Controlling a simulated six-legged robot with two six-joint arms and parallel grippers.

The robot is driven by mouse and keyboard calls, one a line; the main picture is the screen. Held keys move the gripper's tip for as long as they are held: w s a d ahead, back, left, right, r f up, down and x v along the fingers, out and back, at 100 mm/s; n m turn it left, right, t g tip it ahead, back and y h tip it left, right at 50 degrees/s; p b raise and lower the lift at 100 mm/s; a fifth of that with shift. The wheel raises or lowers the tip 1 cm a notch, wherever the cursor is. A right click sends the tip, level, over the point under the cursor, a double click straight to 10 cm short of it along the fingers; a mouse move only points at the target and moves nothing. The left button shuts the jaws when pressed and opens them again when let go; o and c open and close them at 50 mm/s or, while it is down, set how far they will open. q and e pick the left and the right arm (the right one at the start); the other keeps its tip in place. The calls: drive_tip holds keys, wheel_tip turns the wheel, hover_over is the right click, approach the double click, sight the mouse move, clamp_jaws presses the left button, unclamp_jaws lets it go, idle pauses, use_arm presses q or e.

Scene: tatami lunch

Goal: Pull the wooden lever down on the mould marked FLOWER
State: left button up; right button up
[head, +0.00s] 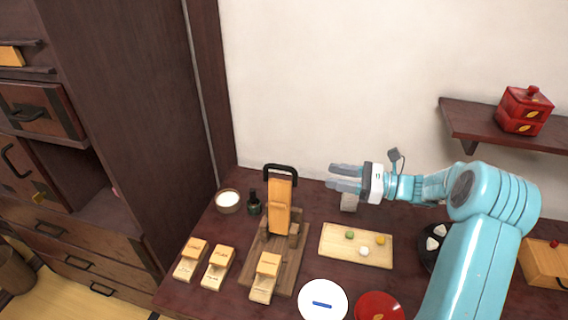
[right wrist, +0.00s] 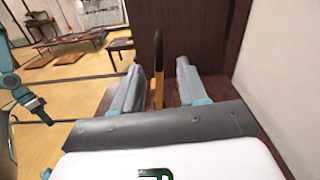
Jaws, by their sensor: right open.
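The wooden lever (head: 280,205) stands raised, nearly upright, on a wooden press base (head: 292,262), with a black loop handle (head: 281,168) at its top. A small wooden mould (head: 265,277) sits at the front of the base. Two similar moulds, one (head: 190,260) and another (head: 218,268), lie to the left. Their markings are too small to read, so I cannot tell which says FLOWER. My right gripper (head: 335,177) is open and empty, to the right of the lever and apart from it. In the right wrist view the handle (right wrist: 158,52) shows ahead between the fingers.
A board (head: 340,254) with small sweets lies right of the press. A white bowl (head: 228,201) and dark bottle (head: 254,204) stand left of the lever. A white plate (head: 323,303) and red lid (head: 379,307) are in front. The wall (head: 340,80) is close behind.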

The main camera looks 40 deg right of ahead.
sight(287, 168)
drive_tip(key=p+x, duration=0.2)
drive_tip(key=x, duration=1.1)
drive_tip(key=shift+a+p, duration=0.2)
drive_tip(key=shift+p, duration=0.1)
drive_tip(key=shift+w+a, duration=0.3)
drive_tip(key=shift+a, duration=0.1)
drive_tip(key=shift+w, duration=0.1)
drive_tip(key=shift+w+f, duration=0.1)
clamp_jaws()
